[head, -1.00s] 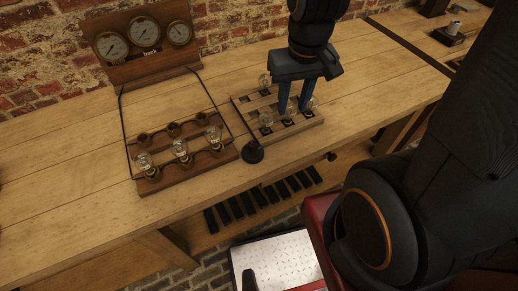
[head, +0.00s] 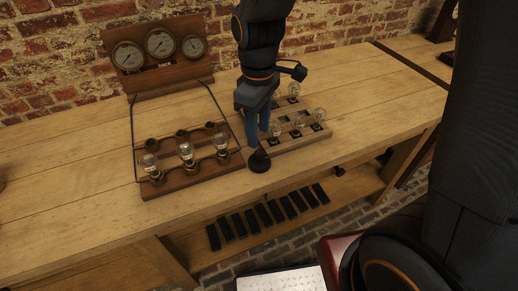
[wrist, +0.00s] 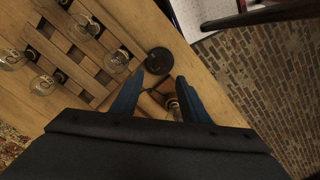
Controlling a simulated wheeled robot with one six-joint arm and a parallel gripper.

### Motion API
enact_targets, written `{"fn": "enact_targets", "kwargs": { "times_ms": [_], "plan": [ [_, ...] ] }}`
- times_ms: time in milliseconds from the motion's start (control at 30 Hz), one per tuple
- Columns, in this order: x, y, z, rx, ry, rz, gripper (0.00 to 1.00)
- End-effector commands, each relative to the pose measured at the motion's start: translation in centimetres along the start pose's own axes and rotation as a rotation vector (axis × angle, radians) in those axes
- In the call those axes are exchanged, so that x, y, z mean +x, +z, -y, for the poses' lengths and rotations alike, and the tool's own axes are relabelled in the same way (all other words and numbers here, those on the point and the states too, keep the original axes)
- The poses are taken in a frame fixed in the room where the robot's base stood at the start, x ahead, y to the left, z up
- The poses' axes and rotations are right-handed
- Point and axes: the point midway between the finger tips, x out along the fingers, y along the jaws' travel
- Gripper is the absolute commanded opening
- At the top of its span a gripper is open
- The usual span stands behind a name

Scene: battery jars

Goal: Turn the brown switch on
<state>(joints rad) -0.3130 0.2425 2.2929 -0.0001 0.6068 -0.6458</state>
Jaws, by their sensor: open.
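A round, dark switch-like knob (head: 259,162) sits at the front of the bench between two wooden boards. It looks near black, and I cannot tell for sure that it is the brown switch. In the wrist view the dark disc (wrist: 158,60) lies by my fingertips. My gripper (head: 257,139) is open, with its blue fingers pointing down just above and behind the knob; the wrist view shows them spread too (wrist: 161,76). I cannot tell whether a finger touches the knob. The switch's position is not clear.
Left of the knob is a wooden lamp board (head: 200,183) with several bulbs and black wires. Behind it stands a panel with three gauges (head: 160,44). Right of my gripper is a slotted tray (head: 290,139) with several bulbs. The bench (head: 60,200) is bare at left.

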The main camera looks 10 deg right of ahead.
Motion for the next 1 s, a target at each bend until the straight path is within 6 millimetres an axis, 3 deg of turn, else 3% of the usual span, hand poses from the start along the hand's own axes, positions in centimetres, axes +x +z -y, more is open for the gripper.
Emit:
{"fn": "enact_targets", "kwargs": {
  "times_ms": [400,867,1000],
  "plan": [
    [5.7,0.2,0.1,0.005,-0.002,0.003,0.41],
    [6.8,0.2,0.0,0.006,0.000,-0.001,0.41],
    [6.8,0.2,0.0,0.006,0.000,0.000,0.21]
  ]
}}
